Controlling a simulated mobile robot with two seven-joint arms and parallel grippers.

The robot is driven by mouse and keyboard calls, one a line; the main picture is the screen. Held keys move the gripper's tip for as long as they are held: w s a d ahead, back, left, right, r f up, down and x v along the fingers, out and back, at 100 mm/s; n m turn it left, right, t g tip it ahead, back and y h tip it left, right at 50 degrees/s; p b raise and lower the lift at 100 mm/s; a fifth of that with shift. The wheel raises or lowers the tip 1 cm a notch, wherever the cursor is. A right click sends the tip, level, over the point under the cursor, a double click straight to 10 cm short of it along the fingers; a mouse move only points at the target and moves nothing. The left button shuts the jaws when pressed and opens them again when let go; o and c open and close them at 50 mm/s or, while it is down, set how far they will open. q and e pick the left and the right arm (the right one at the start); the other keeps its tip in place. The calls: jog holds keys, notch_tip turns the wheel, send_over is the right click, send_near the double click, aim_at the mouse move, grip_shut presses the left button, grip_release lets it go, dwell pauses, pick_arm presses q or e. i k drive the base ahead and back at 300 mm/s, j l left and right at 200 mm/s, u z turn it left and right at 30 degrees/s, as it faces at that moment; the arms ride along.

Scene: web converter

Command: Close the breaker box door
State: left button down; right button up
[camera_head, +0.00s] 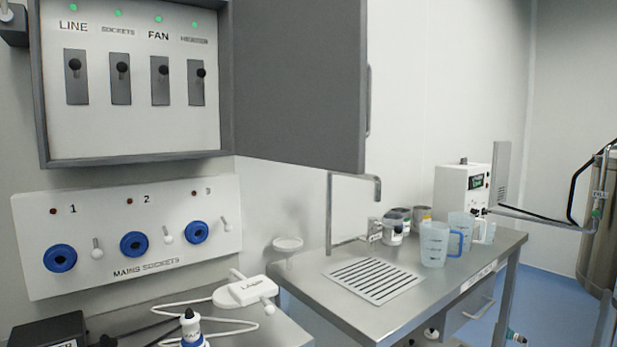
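The breaker box (43,130) hangs on the wall at the upper left, with its front open. Inside, a white panel carries several black-knobbed levers in dark slots, labelled LINE, SOCKETS, FAN and a less clear fourth word, each under a green light. The grey breaker box door (298,80) stands swung open to the right of the box, hinged on the box's right side. A thin handle (368,100) shows at the door's far right edge. The door's top is cut off by the picture. Neither of my grippers is in view.
Below the box is a white mains sockets panel (90,225) with blue sockets. Right, a metal table (310,290) holds a tap (376,190), jugs (434,245) and a white instrument (455,195).

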aim_at(303, 72)
jog(key=l+u, duration=0.1)
jog(key=u, duration=0.65)
jog(key=i+l+u, duration=0.1)
jog(key=l+u, duration=0.8)
jog(key=l, duration=0.35)
jog(key=k+l+u, duration=0.15)
jog(key=l, duration=0.8)
jog(key=k+l, duration=0.1)
jog(key=l, duration=0.35)
jog(key=k+l+u, duration=0.1)
jog(key=k, duration=0.2)
jog(key=i+l, duration=0.3)
jog(key=i, duration=0.2)
